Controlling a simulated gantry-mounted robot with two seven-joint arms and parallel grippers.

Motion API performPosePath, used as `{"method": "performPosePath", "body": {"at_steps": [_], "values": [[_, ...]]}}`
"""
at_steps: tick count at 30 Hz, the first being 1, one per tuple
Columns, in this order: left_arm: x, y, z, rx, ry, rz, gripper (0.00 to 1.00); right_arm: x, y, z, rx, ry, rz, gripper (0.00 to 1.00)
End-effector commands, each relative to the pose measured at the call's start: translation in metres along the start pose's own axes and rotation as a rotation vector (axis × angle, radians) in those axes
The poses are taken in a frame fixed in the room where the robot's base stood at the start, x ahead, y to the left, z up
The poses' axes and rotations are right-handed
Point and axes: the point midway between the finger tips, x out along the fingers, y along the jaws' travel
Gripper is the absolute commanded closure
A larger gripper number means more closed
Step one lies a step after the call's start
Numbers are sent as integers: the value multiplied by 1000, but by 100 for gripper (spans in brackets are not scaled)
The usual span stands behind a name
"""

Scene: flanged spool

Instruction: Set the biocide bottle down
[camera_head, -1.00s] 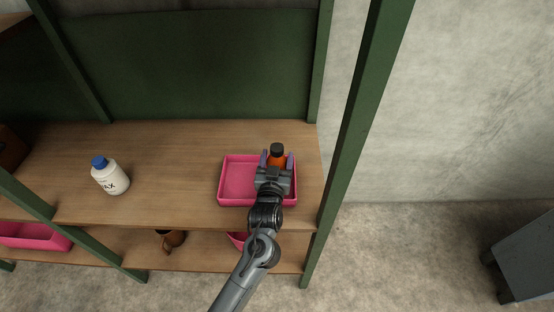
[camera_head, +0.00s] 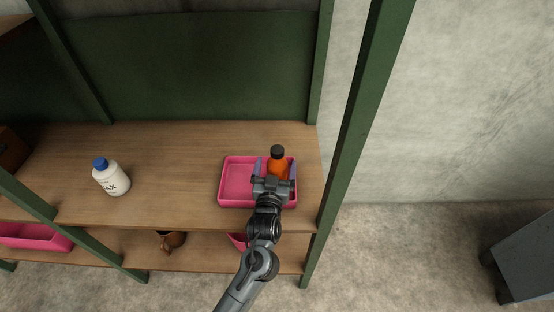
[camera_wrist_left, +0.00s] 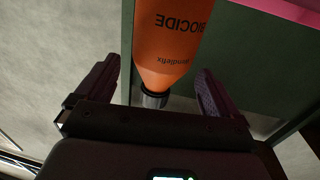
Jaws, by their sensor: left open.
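The orange biocide bottle (camera_head: 278,166) with a black cap stands upright in the right part of the pink tray (camera_head: 236,201) on the upper shelf. In the left wrist view the bottle (camera_wrist_left: 167,45) shows its BIOCIDE label upside down. My left gripper (camera_head: 274,167) is open, its two fingers on either side of the bottle. In the left wrist view a gap shows between the bottle and each finger of the gripper (camera_wrist_left: 155,85). The bottle's base is hidden behind the gripper in the head view. My right gripper is not in view.
A white bottle with a blue cap (camera_head: 111,177) stands at the left of the wooden shelf (camera_head: 175,165). Green posts (camera_head: 352,130) frame the rack. A brown mug (camera_head: 170,240) and another pink tray (camera_head: 35,236) sit on the lower shelf.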

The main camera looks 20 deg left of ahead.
Motion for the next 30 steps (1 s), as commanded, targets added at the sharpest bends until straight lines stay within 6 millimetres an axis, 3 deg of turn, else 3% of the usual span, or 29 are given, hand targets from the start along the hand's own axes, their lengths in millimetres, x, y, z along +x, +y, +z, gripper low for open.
{"method": "performPosePath", "body": {"at_steps": [9,20,26,30], "values": [[-60,0,-1,0,-3,0,5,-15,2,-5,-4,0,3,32],[-92,0,1,0,-6,4,5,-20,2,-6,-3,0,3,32],[-107,-8,24,-5,-141,73,5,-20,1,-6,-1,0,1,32],[-139,-20,57,4,-361,173,5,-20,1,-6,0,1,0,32]]}}
